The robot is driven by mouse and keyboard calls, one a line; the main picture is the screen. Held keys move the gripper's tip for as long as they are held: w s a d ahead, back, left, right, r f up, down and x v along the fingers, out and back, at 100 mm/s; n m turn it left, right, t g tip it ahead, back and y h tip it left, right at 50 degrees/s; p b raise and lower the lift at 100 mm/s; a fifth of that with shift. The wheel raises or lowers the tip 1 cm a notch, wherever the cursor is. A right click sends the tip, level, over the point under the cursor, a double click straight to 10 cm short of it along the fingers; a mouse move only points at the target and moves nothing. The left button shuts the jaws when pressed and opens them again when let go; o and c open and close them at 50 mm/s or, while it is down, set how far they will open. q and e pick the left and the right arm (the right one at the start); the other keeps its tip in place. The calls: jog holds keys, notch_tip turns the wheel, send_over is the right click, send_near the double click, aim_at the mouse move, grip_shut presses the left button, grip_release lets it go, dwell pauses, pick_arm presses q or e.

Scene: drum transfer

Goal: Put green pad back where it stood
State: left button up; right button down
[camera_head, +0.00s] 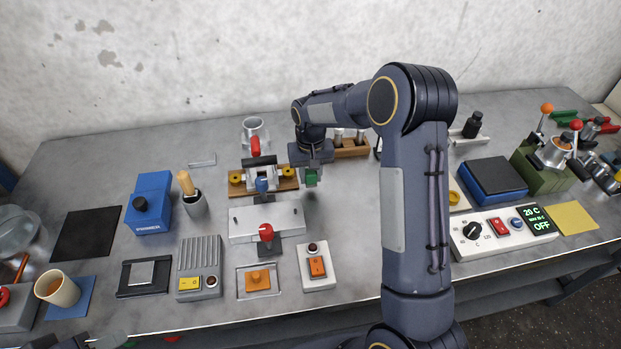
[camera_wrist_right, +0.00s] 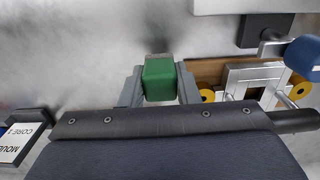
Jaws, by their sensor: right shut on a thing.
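The green pad (camera_head: 311,177) is a small green block, held in my right gripper (camera_head: 312,169) above the grey bench, just right of the wooden-based fixture. In the right wrist view the green pad (camera_wrist_right: 159,80) sits between the two grey fingers of my right gripper (camera_wrist_right: 160,88), which are shut on it. The pad looks raised off the bench, but its exact height is hard to tell.
A fixture with yellow knobs (camera_head: 236,178) and a blue knob (camera_head: 261,185) stands beside the pad. A pale metal block (camera_head: 283,222) with a red-knobbed lever (camera_head: 266,232) lies nearer. A wooden rack (camera_head: 352,150) stands behind my right arm. Bare bench lies around the pad's right side.

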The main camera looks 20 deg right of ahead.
jog(key=shift+f, duration=1.2)
jog(key=shift+f, duration=0.25)
jog(key=c, duration=1.1)
grip_release()
jog(key=shift+r, duration=0.1)
